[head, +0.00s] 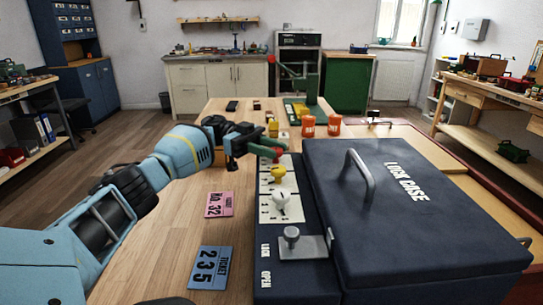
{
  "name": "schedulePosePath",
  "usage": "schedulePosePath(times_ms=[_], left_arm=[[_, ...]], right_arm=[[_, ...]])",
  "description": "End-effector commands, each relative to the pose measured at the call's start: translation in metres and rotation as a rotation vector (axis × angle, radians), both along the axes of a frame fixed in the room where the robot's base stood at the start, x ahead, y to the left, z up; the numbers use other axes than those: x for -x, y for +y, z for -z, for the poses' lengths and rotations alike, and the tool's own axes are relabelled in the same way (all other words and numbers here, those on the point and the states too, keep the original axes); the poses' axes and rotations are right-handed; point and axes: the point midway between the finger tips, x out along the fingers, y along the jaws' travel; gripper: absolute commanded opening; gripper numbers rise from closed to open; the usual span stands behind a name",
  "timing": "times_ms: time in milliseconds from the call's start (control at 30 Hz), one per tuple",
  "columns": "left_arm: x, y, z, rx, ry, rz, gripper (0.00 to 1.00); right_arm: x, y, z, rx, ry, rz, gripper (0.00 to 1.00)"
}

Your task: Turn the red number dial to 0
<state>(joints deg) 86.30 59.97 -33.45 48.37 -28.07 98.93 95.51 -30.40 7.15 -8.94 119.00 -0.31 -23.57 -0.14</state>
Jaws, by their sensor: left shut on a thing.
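The lock case (420,225) is a dark blue box with a grey handle, standing on the wooden table. A strip along its left side carries a column of dials on white plates. The red number dial (278,153) is the farthest, with a yellow dial (277,173) and a white dial (281,201) nearer. My left gripper (268,150) reaches in from the left and is shut on the red dial. The gripper hides much of the dial, and its number marks are too small to read. My right gripper is not in view.
A grey lever (291,236) sits near the words LOCK and OPEN on the strip. A pink ticket (219,204) and a blue ticket (208,267) lie on the table at left. Orange containers (308,126) stand behind the case. Bare table lies around the tickets.

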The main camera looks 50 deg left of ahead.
Motion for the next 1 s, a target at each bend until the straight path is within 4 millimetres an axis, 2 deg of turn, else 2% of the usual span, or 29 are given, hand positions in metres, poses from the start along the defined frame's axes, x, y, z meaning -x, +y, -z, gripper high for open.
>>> schedulePosePath(times_ms=[400, 933, 967, 1000], left_arm=[[-0.002, 0.000, 0.000, 0.003, -0.004, 0.113, 0.07], [-0.002, 0.000, -0.001, 0.002, -0.003, 0.128, 0.07], [-0.002, 0.000, -0.001, 0.002, -0.003, 0.128, 0.31], [-0.002, 0.000, -0.001, 0.002, -0.003, 0.128, 0.36]], right_arm=[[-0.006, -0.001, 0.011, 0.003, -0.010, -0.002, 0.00], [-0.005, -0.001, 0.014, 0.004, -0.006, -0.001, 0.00], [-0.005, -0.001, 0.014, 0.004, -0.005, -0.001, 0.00], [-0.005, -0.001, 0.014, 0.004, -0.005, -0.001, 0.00]])
